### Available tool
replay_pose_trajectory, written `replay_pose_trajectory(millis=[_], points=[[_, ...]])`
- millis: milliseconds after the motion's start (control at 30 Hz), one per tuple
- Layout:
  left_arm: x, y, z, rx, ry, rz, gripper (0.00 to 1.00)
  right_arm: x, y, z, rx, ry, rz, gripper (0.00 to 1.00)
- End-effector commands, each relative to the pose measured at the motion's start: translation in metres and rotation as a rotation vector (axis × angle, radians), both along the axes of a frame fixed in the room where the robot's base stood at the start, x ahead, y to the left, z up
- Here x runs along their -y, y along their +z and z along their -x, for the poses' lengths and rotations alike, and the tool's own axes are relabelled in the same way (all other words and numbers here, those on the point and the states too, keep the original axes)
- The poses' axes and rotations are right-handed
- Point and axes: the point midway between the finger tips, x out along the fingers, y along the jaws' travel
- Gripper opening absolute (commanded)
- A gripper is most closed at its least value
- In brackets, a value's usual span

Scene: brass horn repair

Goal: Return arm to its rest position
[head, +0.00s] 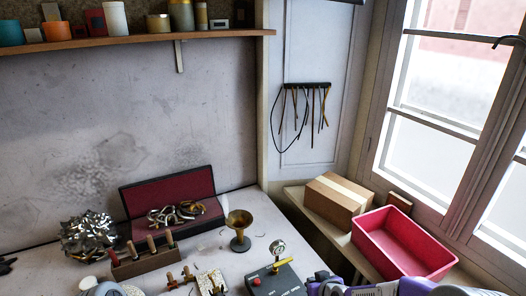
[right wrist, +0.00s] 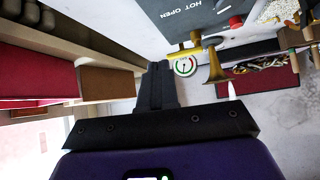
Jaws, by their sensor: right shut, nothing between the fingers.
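My right gripper (right wrist: 158,78) is shut and empty in the right wrist view, its dark fingers together. In the head view my right arm, purple and white, lies along the bottom right edge, with the gripper (head: 318,281) at its left end just right of the grey control box (head: 277,283). In the right wrist view the box (right wrist: 192,18), its gauge (right wrist: 186,66) and a brass cup-shaped piece (right wrist: 215,68) are beyond the fingers. The gripper appears apart from them. I cannot make out my left gripper.
A pink bin (head: 403,243) and a cardboard box (head: 338,199) stand on the right ledge. A brass funnel-like stand (head: 239,231), an open red-lined case (head: 167,190), a wooden tool rack (head: 146,263) and a shiny metal heap (head: 89,234) occupy the bench. A shelf (head: 150,40) runs above.

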Motion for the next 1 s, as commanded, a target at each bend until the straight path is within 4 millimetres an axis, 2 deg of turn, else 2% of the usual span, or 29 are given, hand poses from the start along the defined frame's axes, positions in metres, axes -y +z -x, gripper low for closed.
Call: replay_pose_trajectory(millis=[167,200,300,433,533,633,700,1000], points=[[0.0,0.0,0.0,0.0,0.0,0.0,0.87,-0.022,-0.092,0.047,-0.23,-0.039,-0.085,0.0],[0.0,0.0,0.0,0.0,0.0,0.0,0.87,-0.029,-0.116,0.064,-0.299,-0.056,-0.113,0.0],[0.0,0.0,0.0,0.0,0.0,0.0,0.87,-0.047,-0.169,0.114,-0.472,-0.103,-0.186,0.0],[0.0,0.0,0.0,0.0,0.0,0.0,0.87,-0.072,-0.215,0.179,-0.673,-0.168,-0.274,0.0],[0.0,0.0,0.0,0.0,0.0,0.0,0.87,-0.088,-0.233,0.217,-0.784,-0.209,-0.325,0.0],[0.0,-0.001,0.0,0.0,0.0,0.0,0.87,-0.097,-0.241,0.239,-0.847,-0.234,-0.355,0.0],[0.0,-0.008,0.0,0.0,0.0,0.0,0.87,-0.095,-0.247,0.233,-0.832,-0.231,-0.35,0.0],[0.0,-0.007,0.0,0.0,0.0,0.0,0.87,-0.095,-0.245,0.233,-0.831,-0.229,-0.348,0.0]])
